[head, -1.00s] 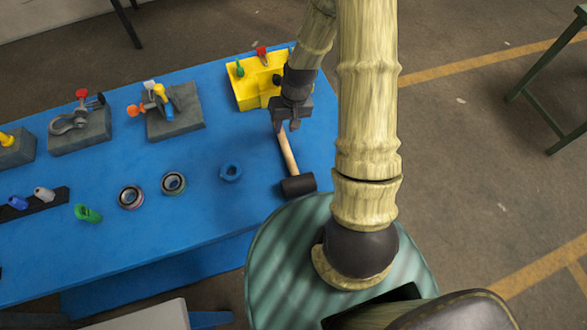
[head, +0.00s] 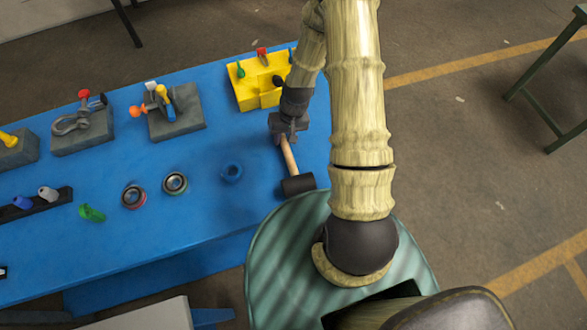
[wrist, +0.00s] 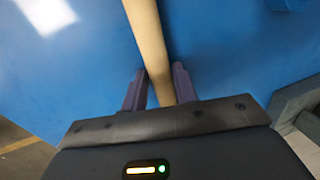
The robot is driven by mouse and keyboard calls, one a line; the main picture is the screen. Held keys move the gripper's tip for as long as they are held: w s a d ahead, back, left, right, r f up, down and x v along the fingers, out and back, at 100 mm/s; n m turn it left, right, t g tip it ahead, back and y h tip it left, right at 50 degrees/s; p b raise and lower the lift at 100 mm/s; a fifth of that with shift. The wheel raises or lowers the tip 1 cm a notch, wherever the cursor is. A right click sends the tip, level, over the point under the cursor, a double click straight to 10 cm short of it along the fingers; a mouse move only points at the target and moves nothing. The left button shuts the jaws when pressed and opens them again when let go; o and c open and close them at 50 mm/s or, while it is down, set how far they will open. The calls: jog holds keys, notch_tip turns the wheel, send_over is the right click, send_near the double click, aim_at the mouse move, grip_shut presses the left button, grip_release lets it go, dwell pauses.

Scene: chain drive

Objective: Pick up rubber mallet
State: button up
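The rubber mallet has a pale wooden handle (head: 289,157) and a black head (head: 298,184). It lies on the blue table near its right edge, with the head toward my base. My gripper (head: 283,136) is at the far end of the handle. In the wrist view the handle (wrist: 152,50) runs between the two fingers of my gripper (wrist: 159,82). The fingers stand apart, one on each side, with a gap visible at least on the left. The mallet head is out of the wrist view.
A yellow holder (head: 244,90) with tools stands just behind my gripper. A blue nut (head: 232,172) and two bearing rings (head: 175,183) lie to the left on the blue table (head: 200,215). Grey blocks with clamps (head: 180,122) stand at the back left.

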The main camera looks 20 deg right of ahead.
jog(key=shift+s, duration=0.15)
jog(key=shift+c, duration=0.2)
grip_shut()
jog(key=shift+r, duration=0.1)
notch_tip(320, 180, up, 10)
jog(key=b, duration=0.1)
jog(key=shift+b, duration=0.35)
dwell(0.4)
